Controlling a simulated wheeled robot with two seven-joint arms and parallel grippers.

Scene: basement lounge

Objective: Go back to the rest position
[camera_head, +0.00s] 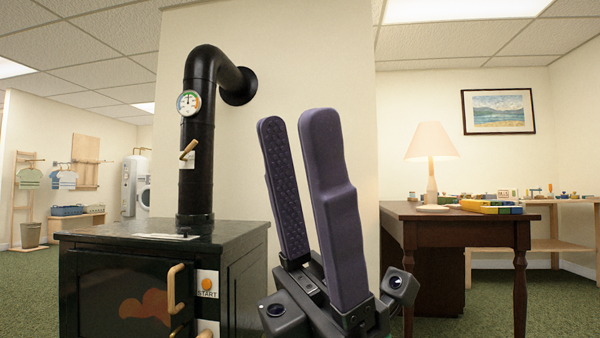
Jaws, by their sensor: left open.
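My left gripper (306,190) stands upright in the middle of the head view, close to the camera. Its two long purple-grey padded fingers are apart and point upward, with nothing between them. It hides part of the pale wall and the gap between the stove and the desk. My right gripper does not show in this view.
A black stove (160,280) with a stovepipe (200,130) stands at the left. A dark wooden desk (455,232) at the right holds a lamp (431,150) and a game box (490,206). Green carpet (562,300) is clear at the lower right.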

